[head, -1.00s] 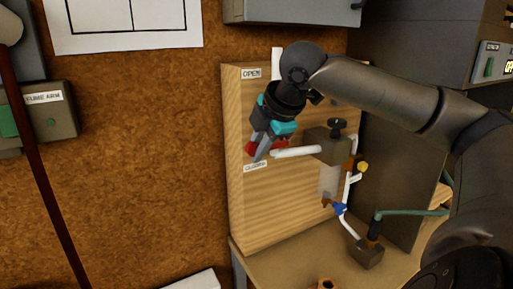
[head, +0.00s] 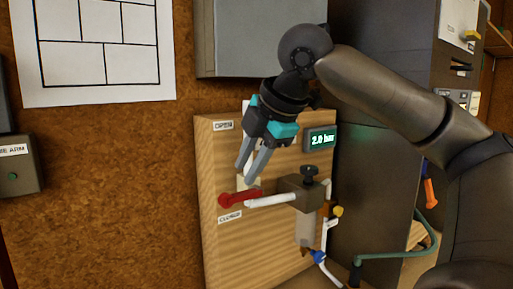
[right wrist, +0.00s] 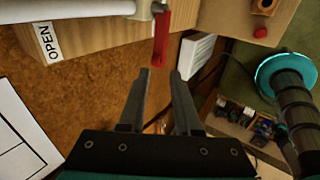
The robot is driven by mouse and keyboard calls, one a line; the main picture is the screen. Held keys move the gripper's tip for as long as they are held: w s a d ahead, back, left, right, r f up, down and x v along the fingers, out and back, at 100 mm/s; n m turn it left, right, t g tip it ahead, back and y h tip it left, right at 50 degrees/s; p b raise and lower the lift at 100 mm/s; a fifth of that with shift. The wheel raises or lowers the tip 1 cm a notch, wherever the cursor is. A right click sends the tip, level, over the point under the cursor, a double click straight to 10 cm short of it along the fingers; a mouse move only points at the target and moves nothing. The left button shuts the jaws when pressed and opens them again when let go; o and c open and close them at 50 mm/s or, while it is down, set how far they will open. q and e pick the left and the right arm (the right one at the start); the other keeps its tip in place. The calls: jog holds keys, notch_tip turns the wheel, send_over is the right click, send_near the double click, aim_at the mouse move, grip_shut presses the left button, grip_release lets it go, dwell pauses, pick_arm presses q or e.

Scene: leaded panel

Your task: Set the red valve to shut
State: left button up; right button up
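The red valve handle (head: 238,199) lies roughly level across the wooden panel (head: 215,165), just above the "CLOSED" label (head: 230,217). The "OPEN" label (head: 223,125) is higher up. A white pipe (head: 275,199) runs right from the handle. My right gripper (head: 247,175) is open and empty, its fingers pointing down just above the handle. In the right wrist view the handle (right wrist: 160,40) shows just beyond the gap between the open fingertips (right wrist: 160,72), apart from them. My left gripper is not in view.
A grey valve block (head: 302,192) with a black knob stands right of the handle. A display (head: 321,139) reads 2.0 bar. A yellow knob (head: 338,211) and a blue valve (head: 319,257) are lower right. A grey cabinet (head: 260,40) hangs above the panel.

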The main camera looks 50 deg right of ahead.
jog(key=v, duration=0.4)
jog(key=shift+r, duration=0.1)
